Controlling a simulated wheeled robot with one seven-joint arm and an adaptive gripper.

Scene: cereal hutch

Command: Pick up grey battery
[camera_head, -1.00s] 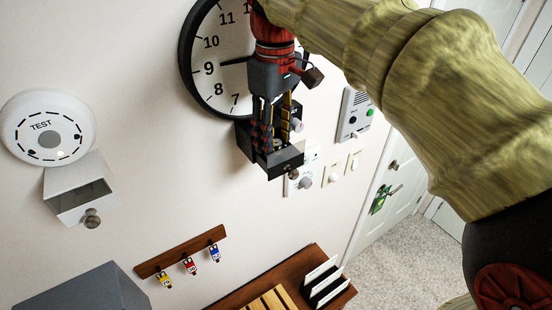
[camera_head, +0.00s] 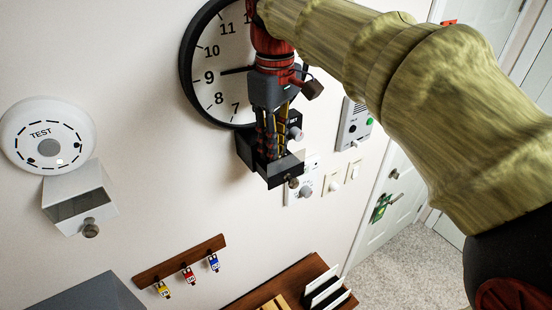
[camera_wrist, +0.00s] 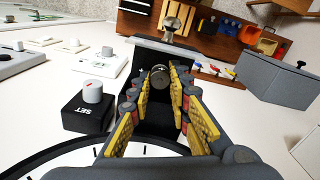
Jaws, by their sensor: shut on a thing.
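The grey battery (camera_wrist: 160,77) is a small grey cylinder seen end-on between my fingertips in the wrist view. It is inside the dark open drawer (camera_head: 284,175) under the wall clock (camera_head: 227,62). My gripper (camera_head: 270,152) points down into this drawer, and it also shows in the wrist view (camera_wrist: 160,85) with yellow pads on both sides of the battery. My gripper is shut on the battery. In the head view the fingers and drawer walls hide the battery. I cannot tell whether it touches the drawer floor.
A black SET box with a grey knob (camera_wrist: 93,92) stands beside the drawer. A smoke detector (camera_head: 48,137) with an open drawer (camera_head: 80,200) is on the wall at left. A key rack (camera_head: 180,262) and a wooden shelf (camera_head: 255,295) are below. Wall between them is bare.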

